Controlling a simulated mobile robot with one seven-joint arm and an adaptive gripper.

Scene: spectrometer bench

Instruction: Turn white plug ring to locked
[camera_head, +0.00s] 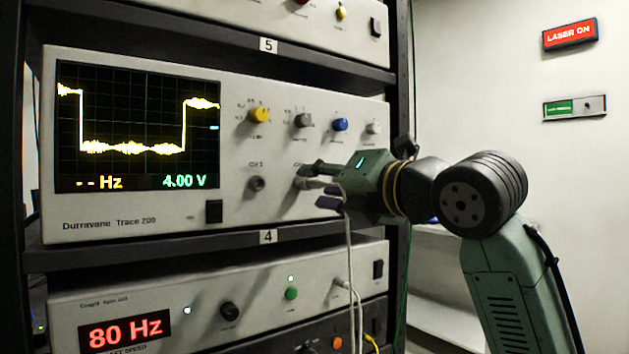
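The white plug (316,183) sits at a socket low on the right part of the oscilloscope's front panel (225,205). A white cable (350,265) hangs down below the gripper. My gripper (312,186) reaches in from the right, with one finger above the plug and one below it. The fingers are apart, and a gap shows between the lower finger and the plug. Whether the upper finger touches the plug is not clear. The ring's markings and its turned position are too small and too covered to tell.
A bare socket (256,184) is left of the plug. Yellow (260,115), grey (303,120) and blue (340,125) knobs sit above. A lower unit (200,290) reads 80 Hz, with cables in front. The rack post (401,60) stands close behind my gripper.

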